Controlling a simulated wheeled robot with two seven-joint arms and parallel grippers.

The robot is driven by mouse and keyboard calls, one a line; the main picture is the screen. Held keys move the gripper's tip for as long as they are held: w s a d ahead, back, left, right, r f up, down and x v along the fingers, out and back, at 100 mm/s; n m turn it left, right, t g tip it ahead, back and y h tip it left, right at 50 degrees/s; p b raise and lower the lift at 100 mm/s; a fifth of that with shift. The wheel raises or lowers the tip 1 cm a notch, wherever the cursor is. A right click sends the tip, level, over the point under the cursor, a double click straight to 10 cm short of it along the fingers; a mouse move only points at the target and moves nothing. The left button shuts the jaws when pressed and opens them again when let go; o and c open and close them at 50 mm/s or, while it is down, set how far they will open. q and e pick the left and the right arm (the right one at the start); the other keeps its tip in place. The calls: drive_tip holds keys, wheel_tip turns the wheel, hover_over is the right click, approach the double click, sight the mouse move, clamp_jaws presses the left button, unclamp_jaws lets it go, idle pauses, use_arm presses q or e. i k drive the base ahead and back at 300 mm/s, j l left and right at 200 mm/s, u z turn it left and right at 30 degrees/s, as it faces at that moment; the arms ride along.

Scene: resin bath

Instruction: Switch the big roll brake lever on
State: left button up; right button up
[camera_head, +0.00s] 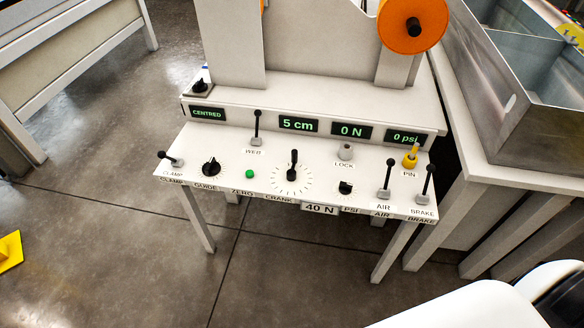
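The brake lever (424,189) stands at the right end of the white control panel (225,155). It has a black stick and knob on a grey base, with a BRAKE label below. The stick points up, with its knob leaning slightly to the right. The air lever (385,181), of similar look, stands just left of it. An orange roll (412,28) is mounted above the panel's right side. Neither gripper is in view. A white and black part, apparently mine, shows at the bottom right, with no fingers visible.
The panel also holds a clamp lever (170,159), a web lever (257,128), a crank dial (293,173), and a yellow pin (411,157). Displays above read CENTRED, 5 cm, 0 N and 0 psi. A metal bath (505,105) stands close on the right. Floor is open in front.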

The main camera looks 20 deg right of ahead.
sight(429, 169)
drive_tip(key=z, duration=1.7)
